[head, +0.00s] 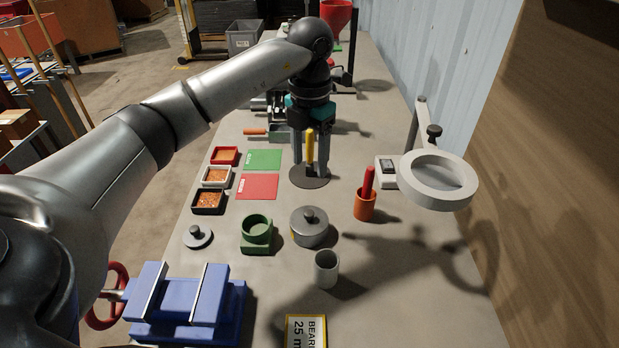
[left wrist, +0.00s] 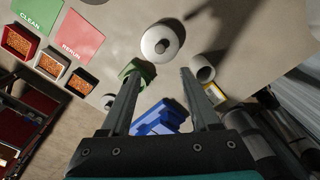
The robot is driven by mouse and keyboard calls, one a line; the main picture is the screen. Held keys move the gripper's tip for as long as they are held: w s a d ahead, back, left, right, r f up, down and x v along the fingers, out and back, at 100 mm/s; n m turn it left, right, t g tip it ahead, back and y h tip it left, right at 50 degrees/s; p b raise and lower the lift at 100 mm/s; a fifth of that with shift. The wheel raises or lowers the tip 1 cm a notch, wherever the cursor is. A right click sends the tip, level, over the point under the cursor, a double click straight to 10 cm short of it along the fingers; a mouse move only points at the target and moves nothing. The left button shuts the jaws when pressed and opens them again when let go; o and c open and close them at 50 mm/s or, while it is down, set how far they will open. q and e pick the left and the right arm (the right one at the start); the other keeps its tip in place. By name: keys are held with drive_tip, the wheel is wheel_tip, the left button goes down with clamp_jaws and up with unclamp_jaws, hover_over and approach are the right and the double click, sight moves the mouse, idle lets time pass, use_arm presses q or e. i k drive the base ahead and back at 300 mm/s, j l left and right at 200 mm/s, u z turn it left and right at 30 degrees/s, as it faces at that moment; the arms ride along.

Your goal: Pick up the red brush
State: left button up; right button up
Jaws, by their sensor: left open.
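The red brush (head: 369,181) stands upright in an orange cup (head: 365,206), right of the middle of the table; only its red upper part shows. My left gripper (head: 310,168) points down to the left of the cup, apart from the brush. Its fingers are open, and the left wrist view (left wrist: 161,100) shows nothing held between them. The brush is not seen in the left wrist view. My right gripper is not in view.
A yellow upright handle (head: 309,148) overlaps my left gripper above a grey disc (head: 310,183). A ring magnifier (head: 408,182) stands right of the cup. A lidded grey pot (head: 309,235), green block (head: 256,242), grey cup (head: 326,269) and blue vise (head: 180,326) are nearer.

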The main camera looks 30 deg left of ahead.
sight(369, 172)
drive_tip(key=k+l, duration=1.2)
drive_tip(key=k, duration=0.1)
